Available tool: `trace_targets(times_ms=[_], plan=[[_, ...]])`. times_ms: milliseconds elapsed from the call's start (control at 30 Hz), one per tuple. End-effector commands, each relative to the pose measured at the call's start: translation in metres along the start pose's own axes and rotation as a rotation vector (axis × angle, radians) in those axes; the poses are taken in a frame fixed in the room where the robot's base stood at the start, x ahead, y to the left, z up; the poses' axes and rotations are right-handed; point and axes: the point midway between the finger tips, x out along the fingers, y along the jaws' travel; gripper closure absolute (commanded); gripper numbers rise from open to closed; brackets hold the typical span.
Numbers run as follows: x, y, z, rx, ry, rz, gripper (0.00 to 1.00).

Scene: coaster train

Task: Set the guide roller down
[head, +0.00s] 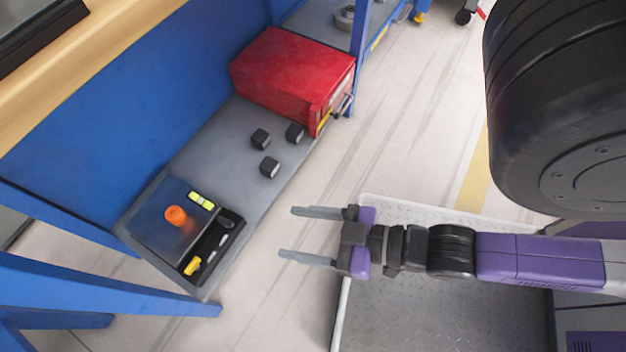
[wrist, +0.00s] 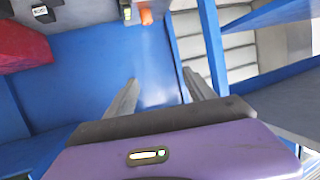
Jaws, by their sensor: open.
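An orange round piece (head: 176,216), which looks like the guide roller, rests on the flat part of a dark tray (head: 155,232) on the low grey shelf. It also shows at the top edge of the wrist view (wrist: 146,17). My gripper (head: 287,233) is open and empty, its two fingers spread and pointing left. It is right of the tray and apart from it, out in front of the shelf. In the wrist view my fingers (wrist: 160,82) have nothing between them.
A red toolbox (head: 290,72) and several small black blocks (head: 270,167) share the shelf (head: 205,150). A yellow-green level (head: 201,201) and tools lie in the tray. Blue bench legs (head: 110,285) flank the near end. Bare shelf lies between tray and blocks.

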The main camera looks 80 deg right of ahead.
Motion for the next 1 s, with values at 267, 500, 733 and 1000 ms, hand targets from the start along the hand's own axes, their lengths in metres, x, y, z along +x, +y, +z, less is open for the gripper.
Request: trace_targets(times_ms=[267,500,733,1000], plan=[[-0.035,0.008,-0.039,-0.031,0.020,-0.010,0.37],[-0.036,0.008,-0.041,-0.032,0.022,-0.010,0.37],[-0.040,0.008,-0.053,-0.031,0.022,-0.010,0.37],[-0.058,0.006,-0.112,-0.031,0.021,-0.010,0.37]])
